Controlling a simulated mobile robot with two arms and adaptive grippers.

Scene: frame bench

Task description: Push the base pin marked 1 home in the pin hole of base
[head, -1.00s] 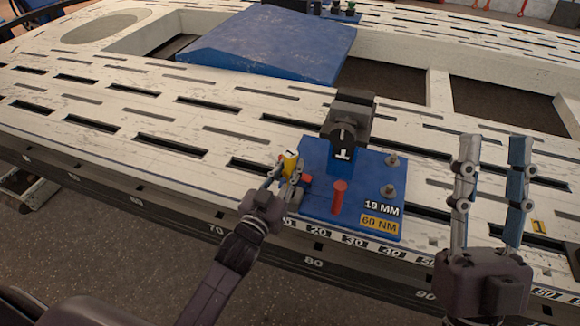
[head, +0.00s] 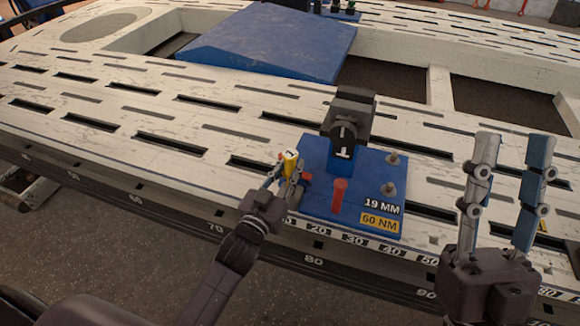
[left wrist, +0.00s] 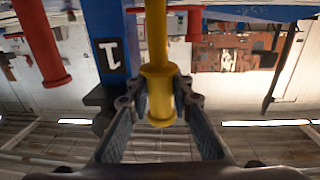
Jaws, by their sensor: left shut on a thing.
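The yellow base pin (head: 290,163) with a dark mark on it is at the left edge of the blue base (head: 315,206). My left gripper (head: 294,184) is shut on it. In the left wrist view the yellow pin (left wrist: 157,45) has a wide collar and sits between the fingertips of my left gripper (left wrist: 160,105). The pin hole is hidden, so I cannot tell how deep the pin sits. The base carries a dark clamp block (head: 350,125) with a white 1 on its blue post. My right gripper (head: 508,170) is open and empty at the right.
A red pin (head: 339,196) stands at the base's front, and another red part (head: 307,178) is close to my left fingers. Two grey studs (head: 391,174) rise on the base's right. The slotted white bench (head: 220,112) is clear on the left.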

